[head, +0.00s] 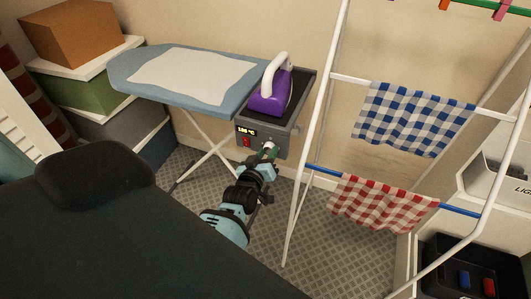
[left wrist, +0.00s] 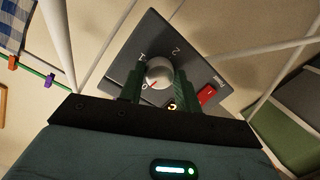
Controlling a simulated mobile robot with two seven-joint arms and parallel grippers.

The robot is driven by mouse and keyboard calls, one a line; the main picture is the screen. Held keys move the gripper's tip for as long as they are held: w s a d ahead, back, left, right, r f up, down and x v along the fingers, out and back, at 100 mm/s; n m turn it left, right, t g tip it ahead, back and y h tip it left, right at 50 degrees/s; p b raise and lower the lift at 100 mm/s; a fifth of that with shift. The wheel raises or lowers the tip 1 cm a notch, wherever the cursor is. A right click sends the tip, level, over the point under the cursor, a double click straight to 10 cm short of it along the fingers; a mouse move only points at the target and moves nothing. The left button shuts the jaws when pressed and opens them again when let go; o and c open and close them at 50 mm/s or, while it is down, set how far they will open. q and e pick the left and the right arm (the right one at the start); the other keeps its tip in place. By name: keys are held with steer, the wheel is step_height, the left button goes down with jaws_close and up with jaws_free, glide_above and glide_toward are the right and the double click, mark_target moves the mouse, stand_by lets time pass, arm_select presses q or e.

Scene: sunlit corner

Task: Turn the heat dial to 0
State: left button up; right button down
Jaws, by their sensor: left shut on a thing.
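The heat dial (left wrist: 160,72) is a round, pale knob with a red mark, on a dark grey control panel (left wrist: 133,62). In the left wrist view the mark points to the lower left; the numbers 1 and 2 are printed above the dial. My left gripper (head: 267,150) is at the panel's front in the head view and hides most of the dial there. In the left wrist view my dark green fingers (left wrist: 157,78) are shut on the dial, one on each side. A red switch (left wrist: 207,95) sits beside the dial. My right gripper is not in view.
The ironing board (head: 128,68) is to the left. A white drying rack (head: 312,130) with checked cloths stands close on the right. Stacked boxes (head: 80,88) are at the far left.

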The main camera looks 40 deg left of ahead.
arm_select(q)
steer(key=shift+r+n, duration=0.1)
steer(key=shift+n, duration=0.4)
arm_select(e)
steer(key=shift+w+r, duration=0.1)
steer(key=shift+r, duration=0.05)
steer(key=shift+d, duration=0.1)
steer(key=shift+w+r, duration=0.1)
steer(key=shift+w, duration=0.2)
arm_select(q)
steer(key=o, duration=1)
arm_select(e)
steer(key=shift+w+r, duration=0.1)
